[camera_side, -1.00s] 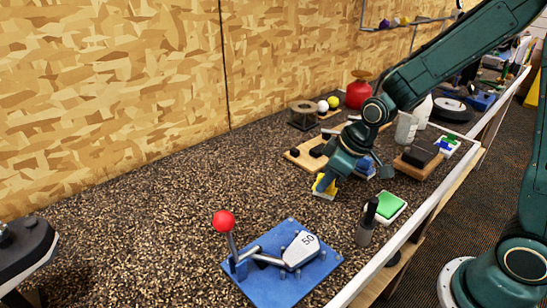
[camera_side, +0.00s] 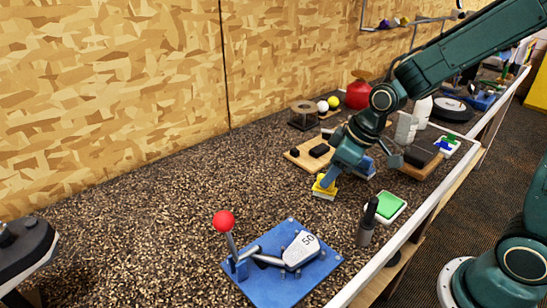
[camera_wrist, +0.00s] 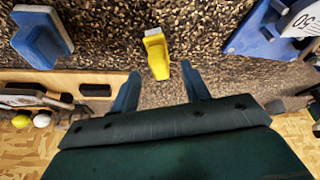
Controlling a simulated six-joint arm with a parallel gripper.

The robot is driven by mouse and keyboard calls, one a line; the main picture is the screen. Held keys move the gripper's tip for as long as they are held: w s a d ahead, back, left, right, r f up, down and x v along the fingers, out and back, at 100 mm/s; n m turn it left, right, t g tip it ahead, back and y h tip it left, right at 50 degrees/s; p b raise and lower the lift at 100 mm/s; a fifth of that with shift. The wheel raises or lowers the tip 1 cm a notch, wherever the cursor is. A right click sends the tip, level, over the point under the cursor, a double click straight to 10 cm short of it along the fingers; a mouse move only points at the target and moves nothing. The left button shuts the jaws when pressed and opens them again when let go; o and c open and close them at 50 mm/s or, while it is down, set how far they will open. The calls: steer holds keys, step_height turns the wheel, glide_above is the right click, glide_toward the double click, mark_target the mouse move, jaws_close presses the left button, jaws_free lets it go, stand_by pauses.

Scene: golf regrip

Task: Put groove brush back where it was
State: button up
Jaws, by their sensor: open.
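The groove brush, taken to be the small yellow piece with pale bristles (camera_wrist: 156,54), lies on the speckled bench top. In the side view the yellow brush (camera_side: 325,188) sits just below and left of my gripper (camera_side: 340,175). In the wrist view my gripper (camera_wrist: 161,72) is open, with a blue finger on each side of the near end of the yellow handle. Clear gaps show on both sides. The pale bristle end points away from my gripper. I cannot tell the height between fingertips and brush.
A blue block with a pale base (camera_wrist: 40,40) lies to one side, near a wooden board (camera_side: 298,153). A green-topped pad (camera_side: 385,206), a dark upright tool (camera_side: 367,222) and a blue plate with a red-knobbed lever (camera_side: 285,272) stand nearer. The bench left of the brush is clear.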

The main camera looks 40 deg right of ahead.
steer(key=v, duration=0.9)
steer(key=shift+r, duration=0.15)
steer(key=shift+s, duration=0.1)
stand_by(0.3)
steer(key=s+r+m+h, duration=0.1)
steer(key=s+r+m, duration=0.1)
steer(key=s, duration=0.5)
steer(key=s+d+r+m+t, duration=0.1)
steer(key=s+r+m, duration=0.1)
steer(key=s, duration=0.6)
steer(key=shift+r+m+h, duration=0.3)
steer(key=shift+r+h, duration=0.1)
steer(key=shift+d, duration=0.1)
stand_by(0.6)
